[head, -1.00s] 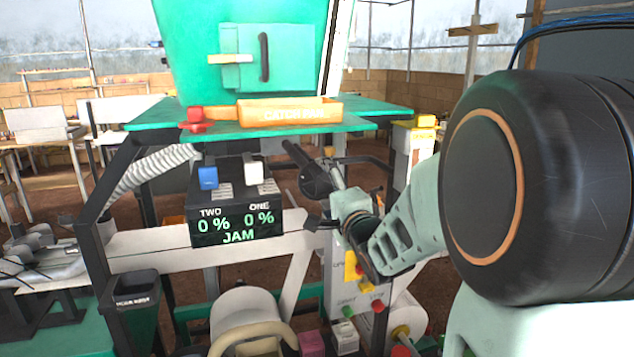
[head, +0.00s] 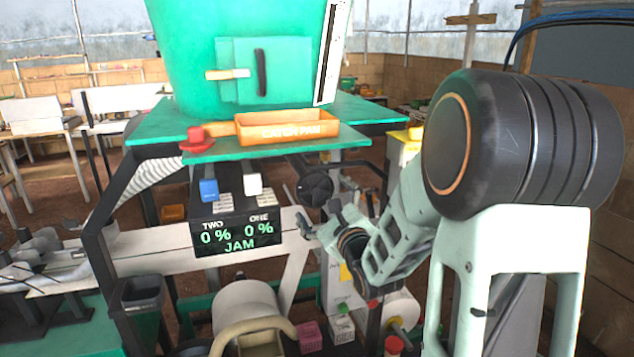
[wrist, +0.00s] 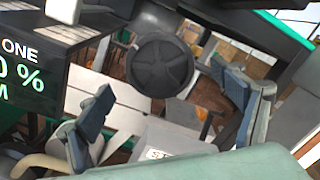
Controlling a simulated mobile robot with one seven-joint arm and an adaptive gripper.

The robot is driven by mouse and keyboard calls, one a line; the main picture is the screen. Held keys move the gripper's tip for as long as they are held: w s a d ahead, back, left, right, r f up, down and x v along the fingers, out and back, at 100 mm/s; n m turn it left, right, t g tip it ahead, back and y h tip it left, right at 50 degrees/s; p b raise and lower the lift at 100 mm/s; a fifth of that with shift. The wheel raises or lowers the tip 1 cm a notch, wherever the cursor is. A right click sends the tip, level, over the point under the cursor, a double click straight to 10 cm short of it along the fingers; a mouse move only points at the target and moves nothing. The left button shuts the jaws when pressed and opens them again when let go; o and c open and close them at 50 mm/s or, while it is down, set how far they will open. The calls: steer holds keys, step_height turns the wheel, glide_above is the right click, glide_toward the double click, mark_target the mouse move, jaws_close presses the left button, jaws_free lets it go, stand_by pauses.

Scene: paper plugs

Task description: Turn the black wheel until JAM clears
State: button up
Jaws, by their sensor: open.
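The black wheel (head: 316,187) is a dark spoked disc under the right side of the green table, just right of the display. In the wrist view the black wheel (wrist: 160,66) faces me between and beyond my fingers. The display (head: 237,234) reads TWO 0 %, ONE 0 % and JAM in green. My gripper (head: 308,224) is just below the wheel in the head view. In the wrist view my gripper (wrist: 164,84) is open and empty, one finger on each side of the wheel. It appears apart from the wheel.
An orange catch pan (head: 288,130) and a red knob (head: 196,138) sit on the green table above. Blue (head: 208,188) and white (head: 252,184) blocks stand above the display. A white beam crosses behind. A yellow-topped box (head: 408,146) stands to the right.

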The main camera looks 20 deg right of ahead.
mark_target(316, 191)
stand_by(0.3)
steer(key=shift+w, duration=0.15)
steer(key=shift+w+a+b, duration=0.1)
steer(key=shift+w+b, duration=0.2)
steer(key=shift+w, duration=1.55)
steer(key=shift+c, duration=0.4)
steer(key=c, duration=1.1)
steer(key=o, duration=1.2)
